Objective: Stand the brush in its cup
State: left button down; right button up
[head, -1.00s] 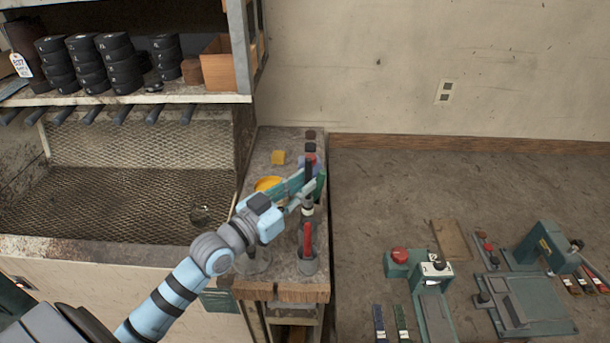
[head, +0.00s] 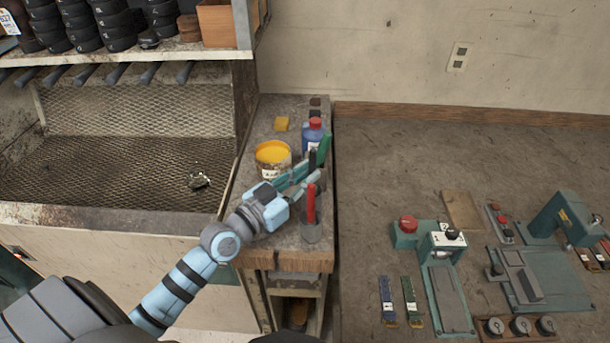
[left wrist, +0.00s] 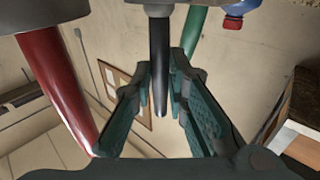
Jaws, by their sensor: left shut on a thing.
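The black-handled brush (head: 312,162) stands roughly upright between a red handle and a green handle (head: 325,148) at the right edge of the narrow bench. My left gripper (head: 312,176) is shut on its handle. In the left wrist view, the black handle (left wrist: 160,65) lies between the two teal fingers (left wrist: 158,100). The red handle (head: 311,203) stands in a grey cup (head: 312,233) at the bench's front corner. The brush's lower end and whatever is under it are hidden in the head view, so I cannot tell whether it is inside a cup. My right gripper is not in view.
A yellow-filled pot (head: 272,156) and a blue bottle (head: 313,138) with a red cap stand close behind my gripper. A yellow block (head: 282,123) lies farther back. A mesh-lined booth (head: 130,150) is at left. Green machines (head: 445,280) stand on the surface at right.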

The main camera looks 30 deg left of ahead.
pick_arm(q)
jog(key=shift+r, duration=0.1)
jog(key=c, duration=1.5)
grip_release()
notch_tip(320, 180, up, 10)
